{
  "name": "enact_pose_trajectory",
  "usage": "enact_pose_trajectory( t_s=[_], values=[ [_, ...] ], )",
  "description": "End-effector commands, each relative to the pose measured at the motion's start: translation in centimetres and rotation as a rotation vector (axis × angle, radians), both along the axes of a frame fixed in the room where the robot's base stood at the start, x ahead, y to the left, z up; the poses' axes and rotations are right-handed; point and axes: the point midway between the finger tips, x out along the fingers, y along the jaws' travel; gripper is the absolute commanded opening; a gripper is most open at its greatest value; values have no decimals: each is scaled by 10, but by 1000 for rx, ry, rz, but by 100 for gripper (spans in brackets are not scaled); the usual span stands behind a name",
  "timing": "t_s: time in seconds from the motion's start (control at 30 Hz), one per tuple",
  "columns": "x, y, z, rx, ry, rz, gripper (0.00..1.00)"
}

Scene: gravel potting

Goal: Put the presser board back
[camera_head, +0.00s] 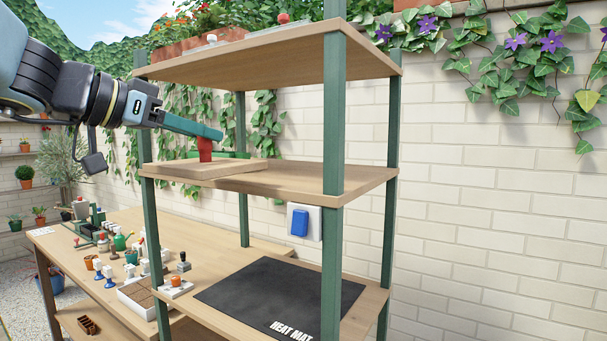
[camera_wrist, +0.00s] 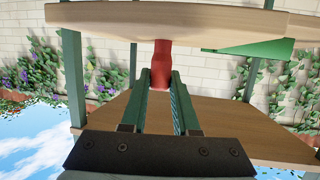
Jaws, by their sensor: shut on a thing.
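The presser board is a flat, pale wooden board (camera_head: 205,170) with an upright red handle (camera_head: 205,150). It lies level at the middle shelf (camera_head: 300,180) of the green-posted rack, near its left side; I cannot tell whether it rests fully on the shelf or is just above it. My gripper (camera_head: 212,133) reaches in from the left, between the middle and top shelves, shut on the red handle. In the wrist view, which looks upside down, the fingers (camera_wrist: 161,80) flank the red handle (camera_wrist: 162,54), with the board (camera_wrist: 180,22) beyond it. The board hides part of the shelf.
The top shelf (camera_head: 270,52) is close above my gripper. Green posts (camera_head: 333,120) stand at the corners. A green item (camera_head: 236,155) sits behind the board. A black heat mat (camera_head: 275,295) lies on the lower shelf. A cluttered workbench (camera_head: 190,235) stands at left.

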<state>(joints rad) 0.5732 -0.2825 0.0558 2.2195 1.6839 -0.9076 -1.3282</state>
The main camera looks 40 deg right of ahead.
Motion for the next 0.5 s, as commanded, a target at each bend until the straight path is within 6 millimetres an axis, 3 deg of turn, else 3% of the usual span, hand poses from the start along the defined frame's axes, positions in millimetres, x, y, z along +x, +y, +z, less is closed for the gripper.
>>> enact_pose_trajectory(
  t_s=[0.27, 0.37, 0.5],
  values=[
    [-8, -11, 1, -1, -3, -9, 0],
    [-8, -22, 0, -2, -1, -10, 0],
    [-6, -52, 9, 1, 5, -12, 0]
  ],
)
